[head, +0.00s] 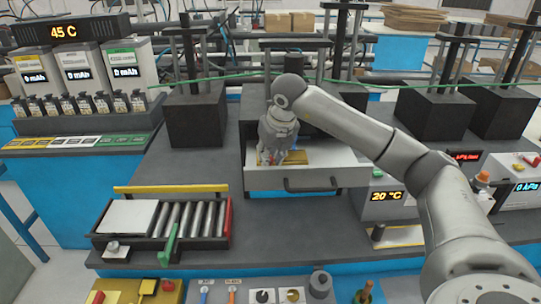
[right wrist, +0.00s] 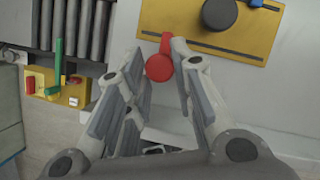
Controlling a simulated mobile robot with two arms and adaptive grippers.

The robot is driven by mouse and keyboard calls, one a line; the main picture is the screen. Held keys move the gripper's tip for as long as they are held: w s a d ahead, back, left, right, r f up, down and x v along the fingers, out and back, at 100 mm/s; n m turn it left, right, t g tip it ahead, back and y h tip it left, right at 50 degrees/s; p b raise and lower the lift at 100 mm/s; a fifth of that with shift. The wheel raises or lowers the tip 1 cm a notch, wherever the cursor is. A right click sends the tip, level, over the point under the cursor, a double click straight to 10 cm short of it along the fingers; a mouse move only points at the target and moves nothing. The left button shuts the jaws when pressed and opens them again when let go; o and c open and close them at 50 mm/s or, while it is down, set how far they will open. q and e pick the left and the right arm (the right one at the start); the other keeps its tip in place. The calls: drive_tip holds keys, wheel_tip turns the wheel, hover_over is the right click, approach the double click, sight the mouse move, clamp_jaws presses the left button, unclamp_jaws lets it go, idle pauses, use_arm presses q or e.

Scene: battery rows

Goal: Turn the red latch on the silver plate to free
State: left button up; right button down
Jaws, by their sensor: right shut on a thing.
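The red latch (right wrist: 159,67) shows in the right wrist view as a short bar with a round end, at the lower edge of a gold plate (right wrist: 258,45). My right gripper (right wrist: 159,52) is shut on the red latch, with a finger on each side of it. In the head view my right gripper (head: 270,160) reaches down into an open drawer (head: 345,175), beside the gold plate (head: 297,158), and hides the latch there. I cannot make out a silver plate under the latch; a pale surface lies around the gold plate. My left gripper is not in view.
A roller tray (head: 230,218) with a pale plate and a green lever (head: 168,245) stands left of the drawer. A 20 °C box (head: 387,202) stands right of it. A yellow box (head: 130,290) is at the front left. Grey bench between tray and drawer is clear.

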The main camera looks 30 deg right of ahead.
drive_tip(key=shift+n, duration=0.3)
drive_tip(key=n, duration=0.1)
drive_tip(key=n+y+b, duration=0.1)
drive_tip(key=shift+d+n, duration=0.2)
drive_tip(key=shift+n, duration=0.1)
drive_tip(key=n, duration=0.1)
drive_tip(key=n+y, duration=0.1)
drive_tip(key=n, duration=0.1)
drive_tip(key=shift+w+d+r+n+y, duration=0.1)
drive_tip(key=shift+n+y, duration=0.2)
drive_tip(key=n, duration=0.2)
drive_tip(key=n+g+y+p, duration=0.1)
drive_tip(key=n, duration=0.2)
drive_tip(key=shift+w+d+r+n+g+y, duration=0.1)
drive_tip(key=shift+w+d+n+g+y, duration=0.05)
drive_tip(key=shift+n+g+y, duration=0.15)
drive_tip(key=n+g+p, duration=0.1)
drive_tip(key=n, duration=0.1)
drive_tip(key=n+g+y+p, duration=0.1)
drive_tip(key=n, duration=0.2)
drive_tip(key=shift+w+d, duration=0.1)
drive_tip(key=shift+w, duration=0.1)
drive_tip(key=shift+n, duration=0.4)
drive_tip(key=c, duration=1.2)
unclamp_jaws()
